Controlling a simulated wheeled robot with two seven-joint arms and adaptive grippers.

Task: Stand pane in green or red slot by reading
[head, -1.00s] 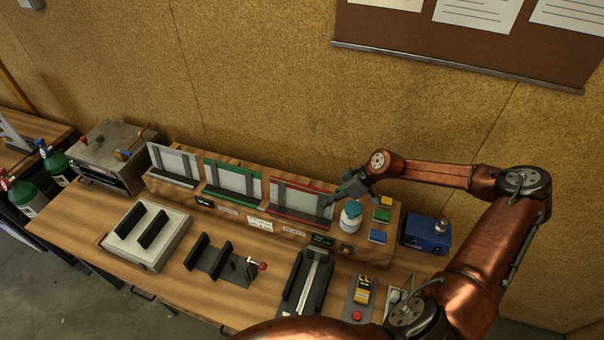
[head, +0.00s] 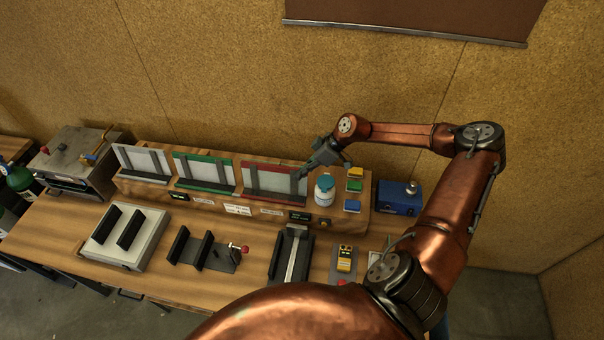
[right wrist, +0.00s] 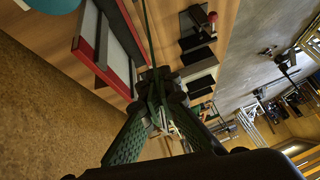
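A red-edged slot (head: 275,181) stands in the wooden rack, right of a green-edged slot (head: 206,172). My right gripper (head: 303,174) is at the red slot's right end. In the right wrist view its green lattice fingers (right wrist: 157,88) come together on a thin, greenish edge that looks like the glass pane (right wrist: 147,35), seen edge-on beside the red slot (right wrist: 98,50). The pane's clear face is hard to make out in the head view, so I cannot tell whether it is seated. A small display (head: 300,216) below the red slot is too small to read. My left gripper is out of view.
A white-edged slot (head: 142,160) is at the rack's left. A blue-capped bottle (head: 324,190) and coloured blocks (head: 354,186) stand close right of my gripper. A pale box with black bars (head: 124,238), a black holder (head: 205,250) and a yellow meter (head: 344,258) occupy the bench front.

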